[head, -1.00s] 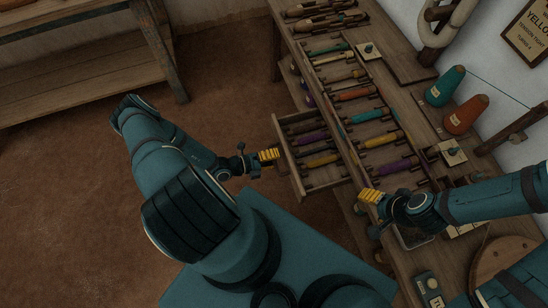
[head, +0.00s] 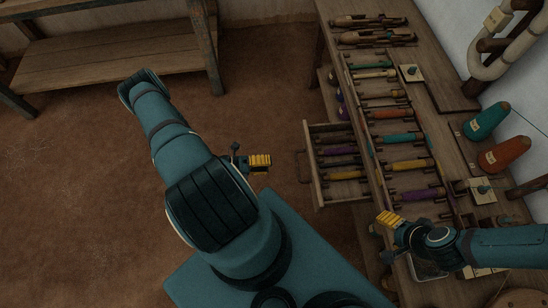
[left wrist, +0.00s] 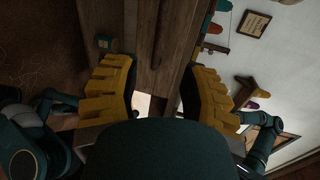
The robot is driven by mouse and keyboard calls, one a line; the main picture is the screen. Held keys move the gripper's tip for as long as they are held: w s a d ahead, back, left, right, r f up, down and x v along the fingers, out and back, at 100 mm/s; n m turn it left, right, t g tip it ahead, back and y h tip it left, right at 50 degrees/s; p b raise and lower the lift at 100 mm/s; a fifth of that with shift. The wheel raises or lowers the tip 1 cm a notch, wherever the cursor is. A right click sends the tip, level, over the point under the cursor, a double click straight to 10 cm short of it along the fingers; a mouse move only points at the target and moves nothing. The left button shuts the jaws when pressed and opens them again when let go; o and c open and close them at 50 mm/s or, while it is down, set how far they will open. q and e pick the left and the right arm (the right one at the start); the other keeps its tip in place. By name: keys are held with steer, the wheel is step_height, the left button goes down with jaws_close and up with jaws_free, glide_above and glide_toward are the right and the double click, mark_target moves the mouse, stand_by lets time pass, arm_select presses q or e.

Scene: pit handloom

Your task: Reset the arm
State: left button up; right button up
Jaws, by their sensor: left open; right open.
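My left gripper (head: 259,162) hangs over the bare floor, left of the open drawer and apart from it. In the left wrist view its yellow fingers (left wrist: 155,92) are spread, with nothing between them. My right gripper (head: 388,219) is by the front edge of the bench at the lower right; it is open, and I see nothing held in it. The arms are both bent, the left one reaching up from my base and folding back.
A wooden bench (head: 436,98) with rows of coloured bobbins runs along the right. Its drawer (head: 345,201) stands open and holds several bobbins. Green (head: 487,121) and orange (head: 504,154) cones stand by the wall. A wooden shelf (head: 110,62) is at upper left. The floor (head: 80,200) is clear.

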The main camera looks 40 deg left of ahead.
stand_by(0.6)
arm_select(q)
steer(key=d+r+m+g, duration=0.2)
steer(key=d+m+g, duration=0.5)
steer(key=m, duration=0.4)
steer(key=d+r+m+g, duration=0.3)
steer(key=d+m+g, duration=0.35)
steer(key=m, duration=0.45)
steer(key=w+d+r+m+t+y, duration=0.1)
steer(key=w+d+r+m+y, duration=0.2)
steer(key=m, duration=0.8)
steer(key=w+d+r+m+t+y, duration=0.2)
steer(key=d+r+m, duration=0.3)
steer(key=m, duration=0.6)
steer(key=shift+w+d+r+m+y, duration=0.35)
steer(key=shift+w+r, duration=0.25)
steer(key=shift+r, duration=0.25)
